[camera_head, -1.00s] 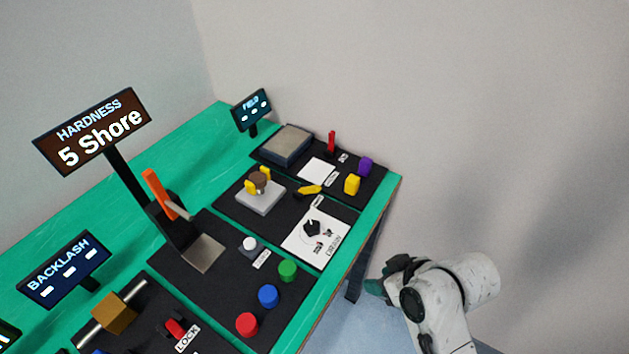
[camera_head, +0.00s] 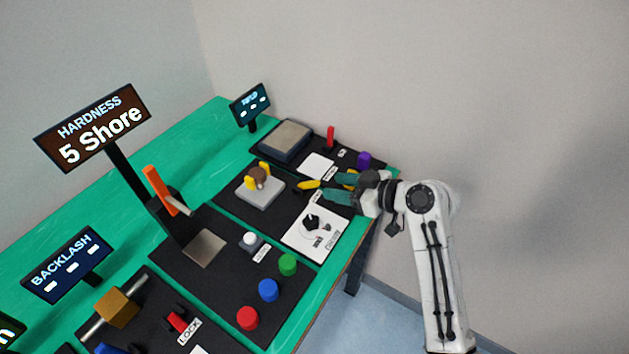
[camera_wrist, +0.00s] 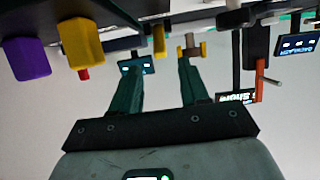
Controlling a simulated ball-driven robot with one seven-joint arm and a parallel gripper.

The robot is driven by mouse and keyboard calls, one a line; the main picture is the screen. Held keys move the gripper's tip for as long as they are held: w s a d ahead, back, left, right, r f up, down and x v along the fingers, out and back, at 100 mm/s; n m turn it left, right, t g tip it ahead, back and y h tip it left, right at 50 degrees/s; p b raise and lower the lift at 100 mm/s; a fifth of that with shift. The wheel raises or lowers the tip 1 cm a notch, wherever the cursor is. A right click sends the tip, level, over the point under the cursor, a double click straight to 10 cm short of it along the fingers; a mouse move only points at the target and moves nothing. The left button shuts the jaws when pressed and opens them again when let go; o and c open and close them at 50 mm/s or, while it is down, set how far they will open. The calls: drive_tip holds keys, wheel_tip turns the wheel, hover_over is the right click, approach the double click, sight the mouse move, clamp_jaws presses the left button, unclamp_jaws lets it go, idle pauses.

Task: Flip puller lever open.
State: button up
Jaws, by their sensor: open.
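A yellow lever (camera_head: 308,185), which I take for the puller lever, lies on the black mat beside a grey block (camera_head: 262,194) with two yellow jaws around a brown round part (camera_head: 259,178). My gripper (camera_head: 329,186) is open and low over the table's right edge, its dark green fingers pointing left at the lever's near end. Whether they touch it I cannot tell. In the wrist view the lever (camera_wrist: 158,40) shows between and beyond the two fingertips (camera_wrist: 158,66), with the yellow jaws (camera_wrist: 203,50) to its right.
A white dial panel (camera_head: 325,240) lies just in front of my gripper. A purple knob (camera_head: 364,159) and a red upright lever (camera_head: 330,137) stand behind it. A yellow block (camera_wrist: 80,42) shows left of the fingers in the wrist view. An orange lever (camera_head: 157,187) stands farther left.

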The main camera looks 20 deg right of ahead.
sight(319, 183)
drive_tip(key=x, duration=0.7)
drive_tip(key=shift+w+a+f+p, duration=0.1)
drive_tip(key=shift+w+a+p, duration=0.1)
drive_tip(key=shift+p, duration=0.1)
drive_tip(key=shift+d, duration=0.1)
clamp_jaws()
